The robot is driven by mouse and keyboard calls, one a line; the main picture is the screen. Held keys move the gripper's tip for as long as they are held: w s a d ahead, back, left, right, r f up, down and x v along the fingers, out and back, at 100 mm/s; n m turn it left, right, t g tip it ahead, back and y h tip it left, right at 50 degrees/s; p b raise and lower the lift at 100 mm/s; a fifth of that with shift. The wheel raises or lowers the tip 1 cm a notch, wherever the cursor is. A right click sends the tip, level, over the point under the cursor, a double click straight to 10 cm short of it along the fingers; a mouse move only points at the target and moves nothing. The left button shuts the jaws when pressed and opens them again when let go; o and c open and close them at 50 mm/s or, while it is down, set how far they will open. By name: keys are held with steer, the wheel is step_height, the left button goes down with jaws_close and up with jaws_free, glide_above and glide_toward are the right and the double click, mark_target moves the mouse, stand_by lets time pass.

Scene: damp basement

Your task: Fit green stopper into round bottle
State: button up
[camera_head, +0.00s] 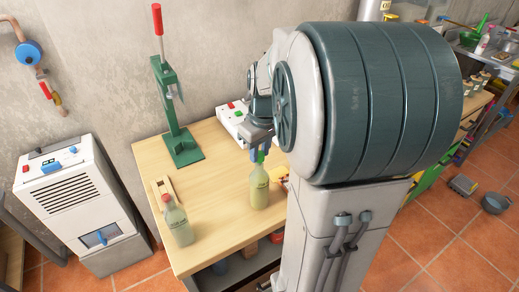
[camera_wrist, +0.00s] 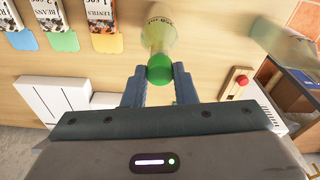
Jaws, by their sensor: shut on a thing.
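My gripper (camera_head: 262,140) is shut on the green stopper (camera_head: 260,156). In the wrist view the gripper (camera_wrist: 160,82) has its blue fingers on both sides of the stopper (camera_wrist: 160,68). A pale green bottle (camera_head: 259,188) stands upright on the wooden table, straight below the stopper. It also shows in the wrist view (camera_wrist: 160,30), in line with the stopper. The stopper is at the bottle's mouth; I cannot tell how far in it sits. A second pale bottle (camera_head: 178,225) stands nearer the table's left front; it is a blur in the wrist view (camera_wrist: 283,52).
The wooden table (camera_head: 222,230) has bare space between the bottles. A green press with a red handle (camera_head: 184,145) stands at the back left. A white device (camera_head: 230,118) is behind my gripper. Packets labelled beans and lentils (camera_wrist: 102,22) show in the wrist view.

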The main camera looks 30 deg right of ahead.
mark_target(260, 154)
steer(key=shift+f, duration=0.2)
steer(key=o, duration=1.5)
steer(key=shift+r, duration=0.1)
steer(key=shift+r+p, duration=2.45)
steer(key=shift+r, duration=1)
steer(key=shift+a, duration=0.1)
